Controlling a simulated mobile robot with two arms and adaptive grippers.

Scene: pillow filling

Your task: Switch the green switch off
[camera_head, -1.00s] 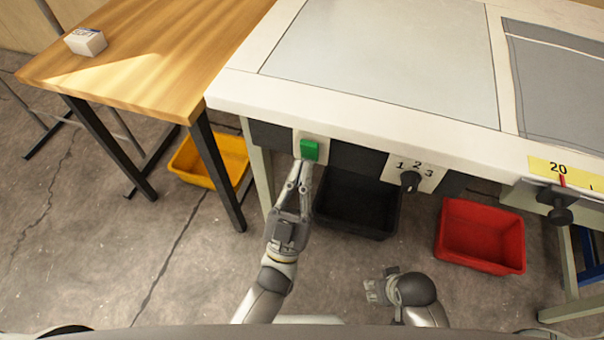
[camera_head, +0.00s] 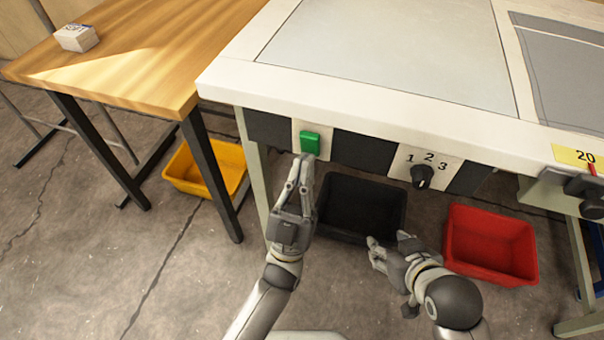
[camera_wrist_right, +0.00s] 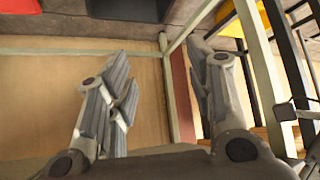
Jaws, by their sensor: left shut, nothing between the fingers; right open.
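The green switch (camera_head: 310,142) sits on a white plate at the left of the machine's front panel, below the white table edge. My left gripper (camera_head: 302,160) is shut and empty, its fingertips just below the switch; whether they touch it I cannot tell. My right gripper (camera_head: 386,248) is open and empty, low in front of the black bin, away from the switch. Its spread fingers also show in the right wrist view (camera_wrist_right: 165,85). The switch cannot be made out in the right wrist view.
A black dial (camera_head: 422,177) marked 1, 2, 3 and a slider knob (camera_head: 592,205) lie further right on the panel. Below stand a yellow bin (camera_head: 190,186), a black bin (camera_head: 365,182) and a red bin (camera_head: 470,280). A wooden table (camera_head: 130,85) bearing a white box (camera_head: 76,38) stands left.

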